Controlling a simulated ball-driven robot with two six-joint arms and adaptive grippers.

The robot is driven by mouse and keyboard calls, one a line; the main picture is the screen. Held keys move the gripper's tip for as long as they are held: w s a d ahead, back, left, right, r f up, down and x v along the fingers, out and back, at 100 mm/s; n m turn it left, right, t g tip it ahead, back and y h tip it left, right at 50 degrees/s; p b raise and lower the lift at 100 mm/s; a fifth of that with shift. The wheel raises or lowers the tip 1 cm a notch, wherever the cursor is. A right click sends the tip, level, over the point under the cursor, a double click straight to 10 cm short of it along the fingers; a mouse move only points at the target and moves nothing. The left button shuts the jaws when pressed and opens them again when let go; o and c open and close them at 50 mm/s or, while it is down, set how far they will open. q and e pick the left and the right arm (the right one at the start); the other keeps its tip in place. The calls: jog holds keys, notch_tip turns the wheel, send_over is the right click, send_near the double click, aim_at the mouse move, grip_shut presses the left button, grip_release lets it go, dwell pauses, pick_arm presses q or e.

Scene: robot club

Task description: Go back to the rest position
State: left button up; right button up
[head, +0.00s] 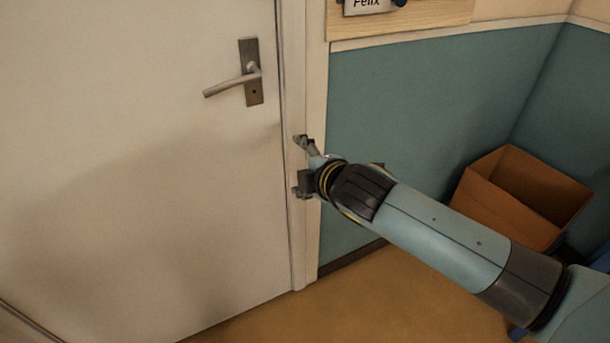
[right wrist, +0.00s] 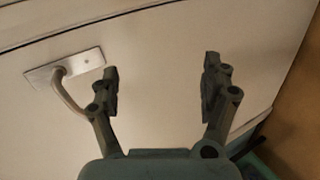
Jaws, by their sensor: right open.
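My right gripper (head: 300,165) is in front of the right edge of a white door and its frame in the head view. It is open and empty. In the right wrist view the two fingers of my right gripper (right wrist: 160,85) stand wide apart, with only the pale door surface between and beyond them. My right arm reaches in from the lower right of the head view. My left gripper is not in view.
The white door (head: 140,170) looks closed. Its metal handle (head: 232,84) is up and left of my right gripper, and the handle (right wrist: 65,85) shows left of the fingers in the wrist view. A cardboard box (head: 520,195) stands by the teal wall (head: 420,110). Floor (head: 370,305) is clear below.

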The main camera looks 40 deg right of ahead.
jog(key=shift+s+a+f, duration=0.1)
jog(key=shift+s+f, duration=0.15)
jog(key=shift+f, duration=0.55)
jog(key=s+f+m+g+b, duration=0.1)
jog(key=s+f+g, duration=0.1)
jog(key=s+f, duration=0.6)
jog(key=s+a+f+m+g+y+b, duration=0.15)
jog(key=s+f, duration=0.25)
jog(key=f, duration=0.7)
jog(key=s+f+m+g+b, duration=0.1)
jog(key=s+f+m+g, duration=0.15)
jog(key=s+f, duration=0.55)
jog(key=s+f+m+g, duration=0.2)
jog(key=s+f, duration=0.3)
jog(key=s, duration=0.2)
jog(key=s+a+f+m+g+y+b, duration=0.1)
jog(key=s+f+m, duration=0.2)
jog(key=s+f, duration=0.2)
jog(key=s+a+f+m+g, duration=0.1)
jog(key=s+f+m+g, duration=0.1)
jog(key=s, duration=0.9)
notch_tip(320, 180, down, 3)
jog(key=shift+a+r+m+g, duration=0.1)
jog(key=shift+a+m+g, duration=0.2)
jog(key=shift+m, duration=0.4)
